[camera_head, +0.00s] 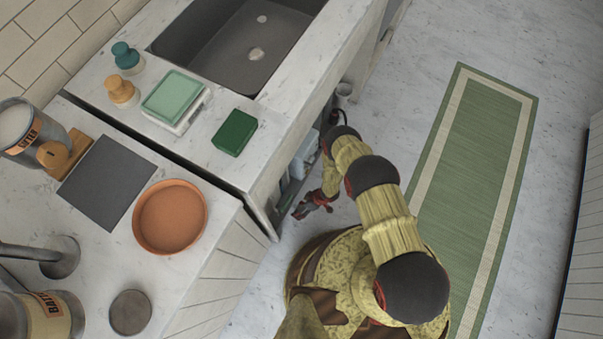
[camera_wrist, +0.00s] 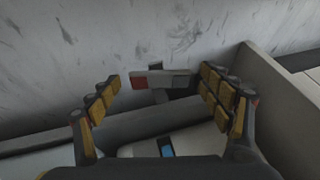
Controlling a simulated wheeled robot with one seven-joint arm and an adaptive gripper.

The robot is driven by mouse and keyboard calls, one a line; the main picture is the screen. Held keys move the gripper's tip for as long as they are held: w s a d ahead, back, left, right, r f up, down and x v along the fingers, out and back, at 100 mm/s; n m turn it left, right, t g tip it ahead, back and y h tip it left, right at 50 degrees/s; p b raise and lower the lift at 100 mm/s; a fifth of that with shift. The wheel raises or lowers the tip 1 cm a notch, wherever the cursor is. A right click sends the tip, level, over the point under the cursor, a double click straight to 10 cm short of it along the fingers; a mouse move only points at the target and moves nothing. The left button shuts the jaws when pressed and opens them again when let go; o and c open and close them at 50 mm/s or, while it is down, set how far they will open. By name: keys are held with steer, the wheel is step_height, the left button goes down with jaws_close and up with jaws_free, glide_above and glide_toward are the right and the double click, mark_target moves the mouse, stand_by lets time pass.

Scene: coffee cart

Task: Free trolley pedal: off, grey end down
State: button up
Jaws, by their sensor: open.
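The trolley pedal (camera_wrist: 162,79) shows in the wrist view as a short bar with a red end at left and a grey end at right. I cannot tell which end is lower. It sits just beyond a dark grey bar (camera_wrist: 150,121) of what looks like the trolley. My gripper (camera_wrist: 160,88) is open, with one yellow-padded finger on each side of the pedal; contact is not visible. In the head view my gripper (camera_head: 311,204) is low beside the counter front, and the pedal cannot be made out there.
A pale surface with a small blue patch (camera_wrist: 167,147) lies nearest in the wrist view. A grey panel (camera_wrist: 273,105) stands close at right. In the head view the counter edge (camera_head: 262,185) is left of my arm. A green floor mat (camera_head: 470,150) lies right.

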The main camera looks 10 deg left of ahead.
steer(key=c, duration=0.3)
steer(key=c, duration=0.8)
steer(key=shift+c, duration=0.3)
